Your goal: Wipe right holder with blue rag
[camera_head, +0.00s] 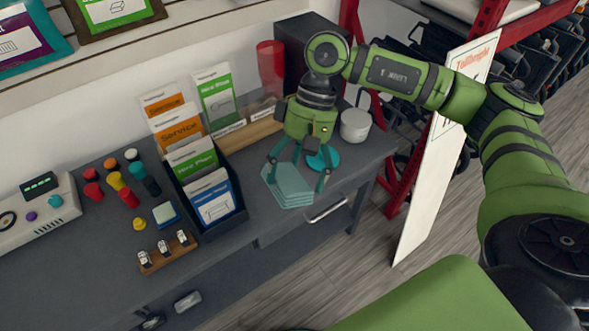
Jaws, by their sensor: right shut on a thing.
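My right gripper (296,177) reaches down over the right part of the grey table, fingers on a folded light blue-teal rag (291,192). It is shut on the rag, which hangs close above or touches the tabletop near the front edge; I cannot tell which. Behind the gripper to the left is a holder with a wooden base (250,133), a clear front and small labels; the gripper hides part of it. A dark leaflet holder (223,221) with orange, green and blue leaflets stands left of the rag. My left gripper is not in view.
A teal disc (323,157) and a white cup (354,126) lie right of the gripper. A red translucent cylinder (271,67) and black box stand behind. Colored markers, a small wooden stand (167,251) and a white device fill the left. A white sign leans at right.

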